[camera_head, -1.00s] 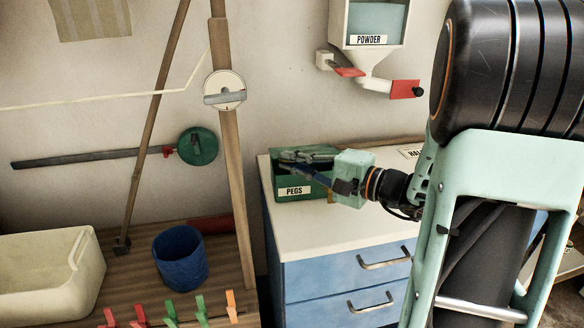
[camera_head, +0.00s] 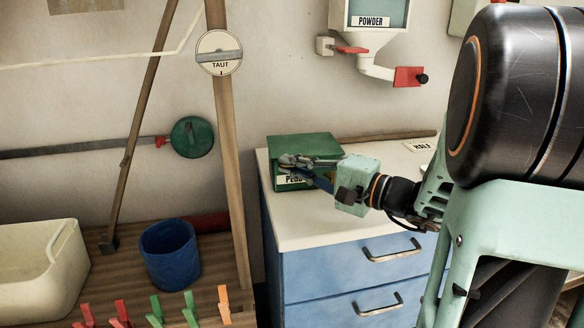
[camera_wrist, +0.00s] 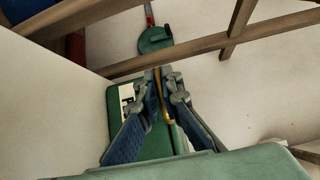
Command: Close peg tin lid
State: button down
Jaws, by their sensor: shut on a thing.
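The green peg tin (camera_head: 282,172), with a partly covered white "PEGS" label, stands on the white cabinet top. Its green lid (camera_head: 303,145) lies over the box in the head view; whether it is fully down I cannot tell. My gripper (camera_head: 292,163) is at the tin's front, just under the lid's upper face, and hides part of the label. In the wrist view my gripper (camera_wrist: 163,82) has its fingertips brought together at the green tin (camera_wrist: 150,144), with a thin yellow-orange strip (camera_wrist: 166,104) beside them. The exact contact is hidden.
The white cabinet top (camera_head: 320,229) is clear in front of the tin. A wooden post (camera_head: 229,140) rises left of it. A blue bucket (camera_head: 170,255) and pale trough (camera_head: 40,265) stand farther left. The powder dispenser (camera_head: 369,40) hangs above.

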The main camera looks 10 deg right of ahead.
jog(key=shift+f, duration=0.2)
jog(key=c, duration=2.1)
grip_release()
jog(key=shift+d+r, duration=0.1)
jog(key=v, duration=1.2)
